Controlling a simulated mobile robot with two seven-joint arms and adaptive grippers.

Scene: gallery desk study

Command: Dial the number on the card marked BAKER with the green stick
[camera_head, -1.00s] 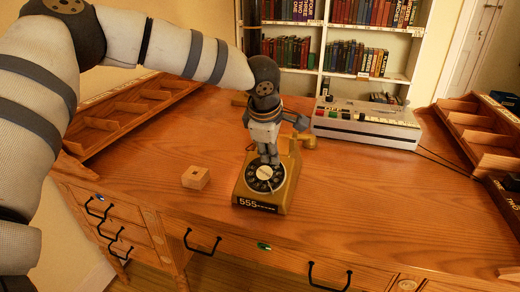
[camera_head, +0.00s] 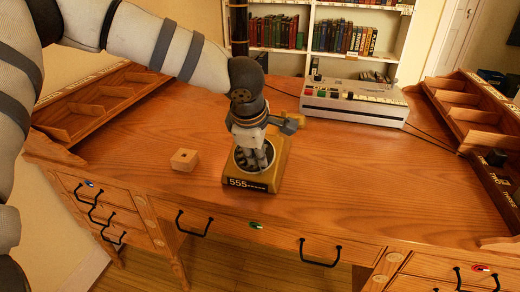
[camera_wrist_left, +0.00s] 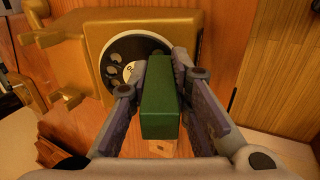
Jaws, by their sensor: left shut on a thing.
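The gold rotary telephone (camera_head: 280,158) stands on the desk, its front strip (camera_head: 247,184) reading 555 followed by unclear marks. My left gripper (camera_head: 256,160) is over its round dial, hiding much of it. In the left wrist view, my left gripper (camera_wrist_left: 161,80) is shut on the green stick (camera_wrist_left: 161,105). The stick's far end points at the edge of the black-and-white dial (camera_wrist_left: 118,60); I cannot tell whether it touches a finger hole. In the head view the stick is hidden by the gripper. My right gripper is not in view. I cannot make out a card marked BAKER.
A small wooden block with a hole (camera_head: 184,160) sits left of the telephone. A grey device with coloured buttons (camera_head: 352,104) stands behind right. Wooden compartment racks line the left (camera_head: 95,110) and right (camera_head: 470,115) desk sides.

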